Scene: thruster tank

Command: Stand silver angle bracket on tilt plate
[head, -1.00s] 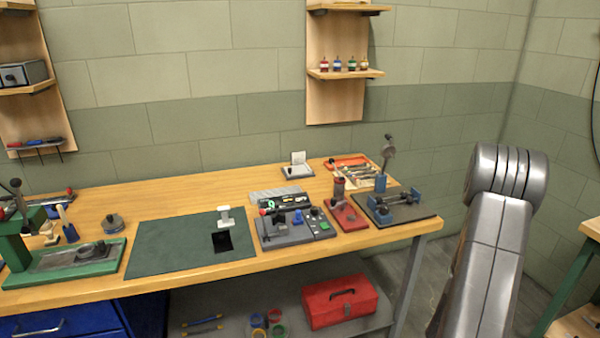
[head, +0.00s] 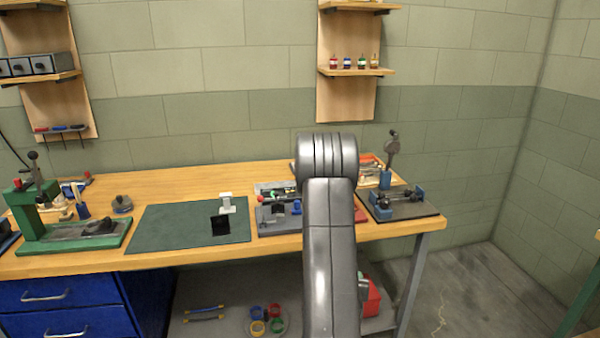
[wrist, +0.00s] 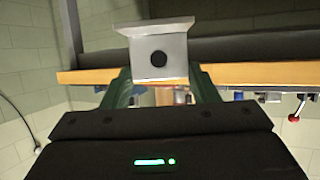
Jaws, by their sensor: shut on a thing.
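A silver angle bracket (wrist: 158,45) is held between the green fingers of my gripper (wrist: 160,78) in the wrist view. It has a wide flat flange on top and a face with a dark round hole. My gripper is hidden behind my own arm in the head view. A green mat (head: 170,222) on the workbench carries a black square (head: 220,226) and a small pale upright piece (head: 226,204) just behind it. I cannot tell for sure which thing is the tilt plate.
The wooden workbench (head: 190,187) has clear room behind the mat. A green press (head: 80,236) stands at left. A grey fixture (head: 277,218) stands right of the mat, partly hidden by my arm. A dark base with blue blocks (head: 405,208) is at the right end.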

